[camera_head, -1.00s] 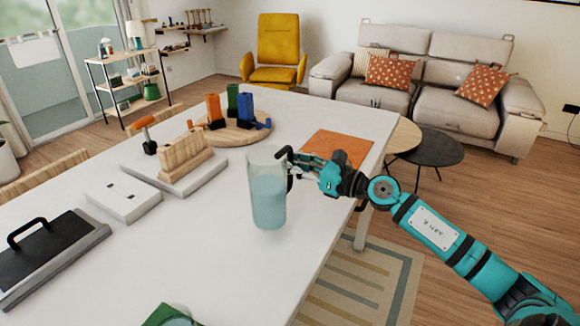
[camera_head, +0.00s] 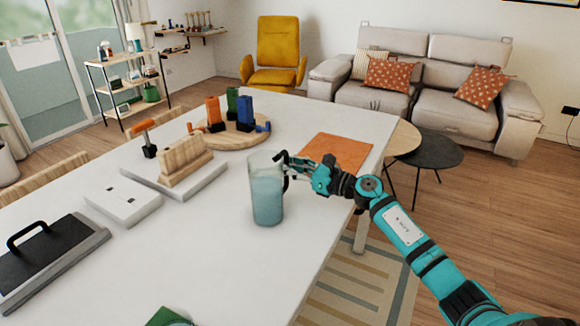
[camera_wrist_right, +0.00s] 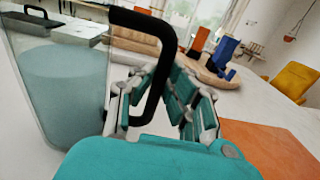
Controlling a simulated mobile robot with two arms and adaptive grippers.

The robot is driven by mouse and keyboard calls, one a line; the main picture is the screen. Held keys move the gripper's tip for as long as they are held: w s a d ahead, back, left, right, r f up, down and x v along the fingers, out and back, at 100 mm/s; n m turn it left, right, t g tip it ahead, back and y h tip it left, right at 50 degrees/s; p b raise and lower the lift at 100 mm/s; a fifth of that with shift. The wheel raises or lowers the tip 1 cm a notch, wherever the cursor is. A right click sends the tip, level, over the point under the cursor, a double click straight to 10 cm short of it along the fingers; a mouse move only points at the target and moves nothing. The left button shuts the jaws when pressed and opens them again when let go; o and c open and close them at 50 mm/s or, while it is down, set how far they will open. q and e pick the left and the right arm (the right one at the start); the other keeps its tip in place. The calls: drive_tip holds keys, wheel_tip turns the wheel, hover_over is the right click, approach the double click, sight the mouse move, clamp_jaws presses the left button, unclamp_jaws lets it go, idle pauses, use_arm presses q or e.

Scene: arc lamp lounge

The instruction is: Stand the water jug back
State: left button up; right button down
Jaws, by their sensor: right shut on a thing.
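The water jug (camera_head: 267,195) is clear with pale blue water and a black handle. It stands upright at the right part of the white table, in the middle of the head view. It fills the left of the right wrist view (camera_wrist_right: 65,100). My right gripper (camera_head: 296,168) is shut on the jug's black handle (camera_wrist_right: 158,45), which passes between its fingers in the wrist view. I cannot tell whether the jug's base touches the table. My left gripper is not in view.
An orange mat (camera_head: 336,151) lies behind the jug. Further left are a round wooden board (camera_head: 232,136) with coloured pieces, a wooden block (camera_head: 186,165) on a pale slab, a white box (camera_head: 124,202) and a dark tray (camera_head: 50,262).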

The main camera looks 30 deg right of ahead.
drive_tip(key=shift+r, duration=0.15)
drive_tip(key=c, duration=1.8)
unclamp_jaws()
drive_tip(key=shift+f, duration=0.25)
drive_tip(key=o, duration=0.4)
drive_tip(key=shift+r, duration=0.1)
drive_tip(key=b+v, duration=0.3)
drive_tip(key=v, duration=0.9)
drive_tip(key=shift+b, duration=0.3)
drive_tip(key=shift+s, duration=0.1)
